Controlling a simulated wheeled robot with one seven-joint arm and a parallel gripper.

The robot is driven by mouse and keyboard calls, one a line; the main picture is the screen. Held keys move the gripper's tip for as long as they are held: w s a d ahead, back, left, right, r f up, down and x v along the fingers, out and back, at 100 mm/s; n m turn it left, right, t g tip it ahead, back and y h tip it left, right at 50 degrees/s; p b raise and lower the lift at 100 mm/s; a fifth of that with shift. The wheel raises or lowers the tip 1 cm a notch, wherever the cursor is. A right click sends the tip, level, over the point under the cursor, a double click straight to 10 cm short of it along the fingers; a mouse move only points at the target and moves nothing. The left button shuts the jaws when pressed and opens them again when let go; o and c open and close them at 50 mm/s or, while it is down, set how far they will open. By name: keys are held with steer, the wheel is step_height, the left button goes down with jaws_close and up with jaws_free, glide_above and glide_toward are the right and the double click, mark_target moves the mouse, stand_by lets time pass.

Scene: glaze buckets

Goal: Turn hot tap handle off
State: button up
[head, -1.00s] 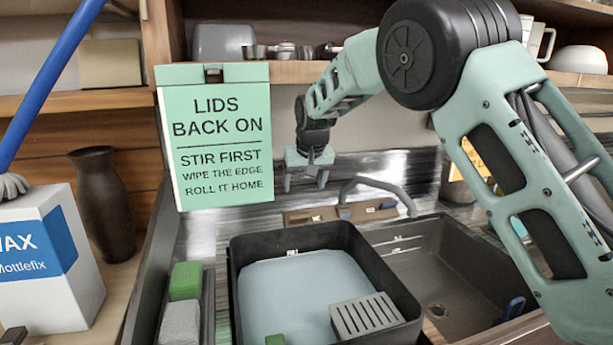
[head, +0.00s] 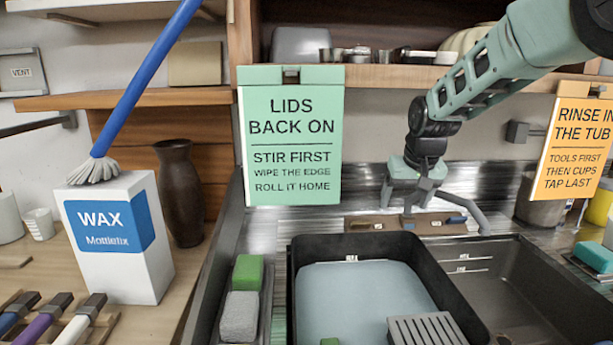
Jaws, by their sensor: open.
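A brown tap panel (head: 400,226) with small white labels stands behind the black tub, at the back of the sink. A blue handle (head: 456,220) shows at its right end, and a small dark piece (head: 362,225) at its left. I cannot tell which handle is hot, since the labels are too small to read. A grey spout (head: 468,208) rises behind the panel and bends down to the right.
A black tub (head: 440,275) with grey-blue liquid and a slotted grey block (head: 425,330) fills the front. An empty sink basin (head: 530,290) is to its right. A green sign (head: 291,190) and an orange sign (head: 575,180) hang on either side of my arm.

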steer(key=shift+n+g, duration=0.3)
steer(key=shift+g, duration=0.4)
steer(key=s+d+f, duration=0.2)
steer(key=s, duration=0.6)
steer(key=s+d+f, duration=0.2)
steer(key=s+f, duration=0.1)
steer(key=s, duration=0.6)
steer(key=s+d+f, duration=0.2)
steer(key=s, duration=0.7)
steer(key=shift+d+f, duration=0.1)
steer(key=shift+f, duration=0.15)
steer(key=s+a+r+n+g, duration=0.1)
steer(key=s+a+n, duration=0.2)
steer(key=s+a, duration=0.4)
steer(key=s+a+r+n+g, duration=0.1)
steer(key=s+a+n, duration=0.3)
steer(key=a, duration=0.7)
steer(key=s, duration=0.2)
steer(key=shift+s+n+g, duration=0.3)
steer(key=shift+s, duration=0.05)
steer(key=shift+a, duration=0.1)
